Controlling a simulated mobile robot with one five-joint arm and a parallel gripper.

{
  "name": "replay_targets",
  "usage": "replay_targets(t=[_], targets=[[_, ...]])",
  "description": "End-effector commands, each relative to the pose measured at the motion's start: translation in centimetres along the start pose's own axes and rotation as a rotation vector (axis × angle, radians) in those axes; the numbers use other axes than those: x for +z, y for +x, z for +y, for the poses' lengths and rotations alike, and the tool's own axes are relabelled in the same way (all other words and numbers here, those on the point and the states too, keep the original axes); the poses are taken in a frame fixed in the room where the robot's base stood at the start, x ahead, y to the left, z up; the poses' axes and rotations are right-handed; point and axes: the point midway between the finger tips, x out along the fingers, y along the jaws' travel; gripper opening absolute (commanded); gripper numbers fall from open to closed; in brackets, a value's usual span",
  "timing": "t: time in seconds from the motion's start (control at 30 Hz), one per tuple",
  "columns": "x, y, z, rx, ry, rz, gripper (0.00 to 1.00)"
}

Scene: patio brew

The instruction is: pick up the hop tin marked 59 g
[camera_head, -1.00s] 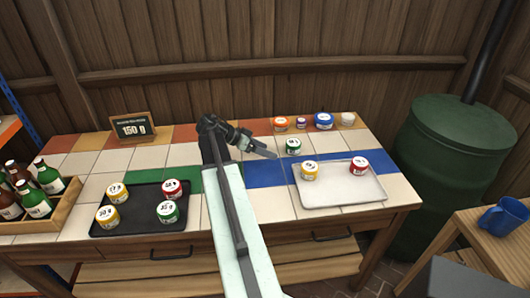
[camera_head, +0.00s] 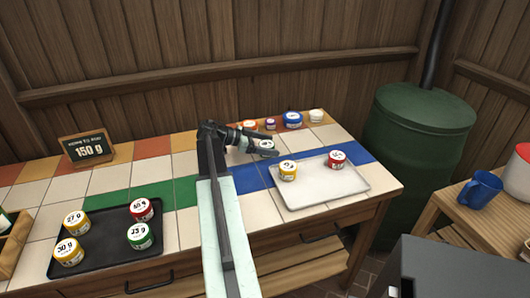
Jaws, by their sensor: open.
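Several tins with white, marked lids stand on the table, and I cannot tell for certain which reads 59 g. On the pale tray (camera_head: 335,197) are a yellow tin (camera_head: 288,172) and a red tin (camera_head: 337,159). A green tin (camera_head: 266,148) stands behind the tray, partly hidden by my gripper (camera_head: 277,153), which is open and empty. The dark tray (camera_head: 100,260) at left holds a yellow tin (camera_head: 76,223), another yellow tin (camera_head: 68,254), a red tin (camera_head: 141,210) and a green tin (camera_head: 139,237).
A sign (camera_head: 87,149) reads 150 g. Small jars, including a blue one (camera_head: 292,120), line the back edge. A green barrel (camera_head: 415,150) stands at right, near a blue mug (camera_head: 481,190) on a wooden stand. A grey box (camera_head: 460,272) is at lower right.

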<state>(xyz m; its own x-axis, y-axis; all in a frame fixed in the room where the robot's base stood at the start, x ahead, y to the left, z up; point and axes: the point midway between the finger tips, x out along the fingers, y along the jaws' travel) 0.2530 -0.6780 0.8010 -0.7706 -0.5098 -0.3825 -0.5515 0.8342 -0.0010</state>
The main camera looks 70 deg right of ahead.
Motion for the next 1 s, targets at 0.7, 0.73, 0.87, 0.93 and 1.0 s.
replay_targets(t=[0.7,0.73,0.87,0.93,1.0], targets=[[0.1,1.9,0.0,-0.001,-0.002,0.0,0.14],[0.1,1.9,0.0,-0.001,-0.002,0.0,0.14],[-0.2,1.7,0.0,-0.002,-0.002,0.0,0.14],[-0.7,1.5,0.0,-0.002,-0.002,0.0,0.14],[-1.4,1.2,0.0,-0.002,-0.002,0.0,0.14]])
